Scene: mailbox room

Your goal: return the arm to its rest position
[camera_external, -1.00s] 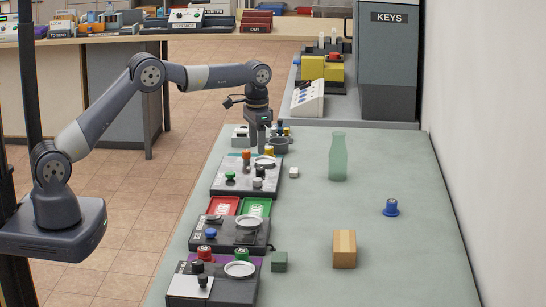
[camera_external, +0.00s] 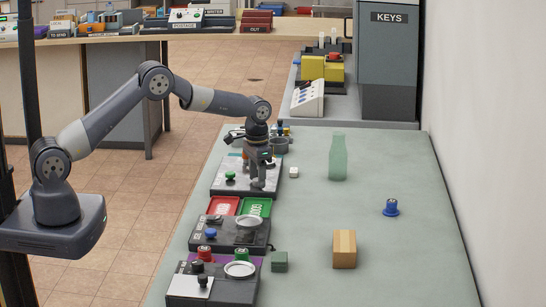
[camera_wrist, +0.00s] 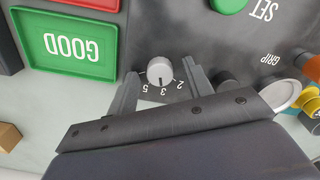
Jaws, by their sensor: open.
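My arm reaches from its base at the left over the table. My gripper (camera_external: 260,180) points down over the right part of the farthest control panel (camera_external: 222,190). In the wrist view my gripper (camera_wrist: 160,82) is open, its two fingers apart on either side of a grey numbered knob (camera_wrist: 160,70). Whether the fingers touch the knob I cannot tell. A green knob (camera_wrist: 228,4) and a round pale disc (camera_wrist: 280,92) are on the same panel.
A green GOOD tray (camera_external: 257,207) and a red tray (camera_external: 224,205) lie in front of the panel. Nearer are two more panels (camera_external: 215,285). A green bottle (camera_external: 337,158), a blue knobbed piece (camera_external: 391,207) and a wooden block (camera_external: 344,249) stand on the table's right, with bare surface between them.

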